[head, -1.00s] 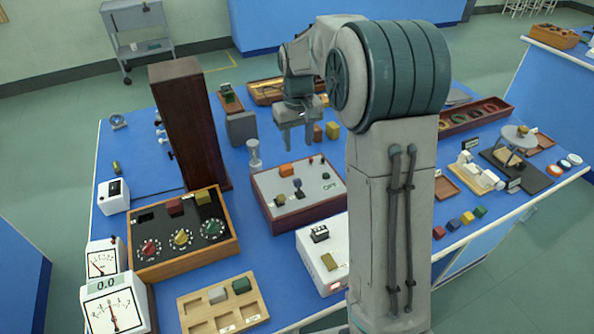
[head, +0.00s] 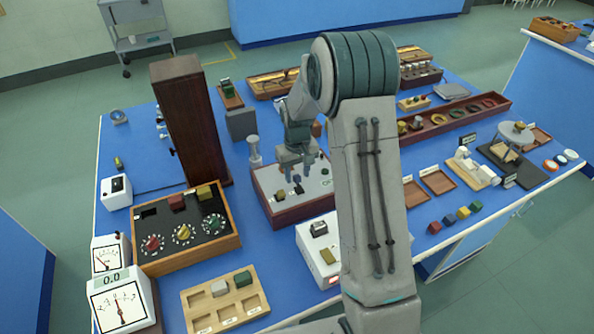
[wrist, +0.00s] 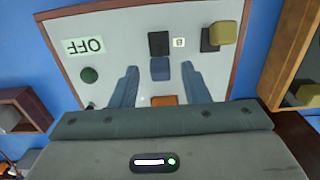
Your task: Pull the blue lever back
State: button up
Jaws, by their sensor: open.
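The blue lever (wrist: 160,70) stands on a pale grey panel (wrist: 120,28) with a dark red-brown wooden frame. It lies between the fingertips of my gripper (wrist: 160,66), with a gap on each side in the wrist view. In the head view my open gripper (head: 295,171) points down over the panel, and the small blue lever (head: 297,181) shows just below it. A black slot or base (wrist: 158,43) adjoins the lever. I cannot tell the fingertips' exact height relative to it.
On the same panel are an olive knob (wrist: 222,33), an orange piece (wrist: 165,100), a green round knob (wrist: 89,75) and an "OFF" label (wrist: 84,46). A white box (head: 311,244) stands in front, a dial box (head: 215,243) left, and a tall brown column (head: 188,120) behind left.

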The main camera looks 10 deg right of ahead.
jog(key=shift+f, duration=0.15)
grip_shut()
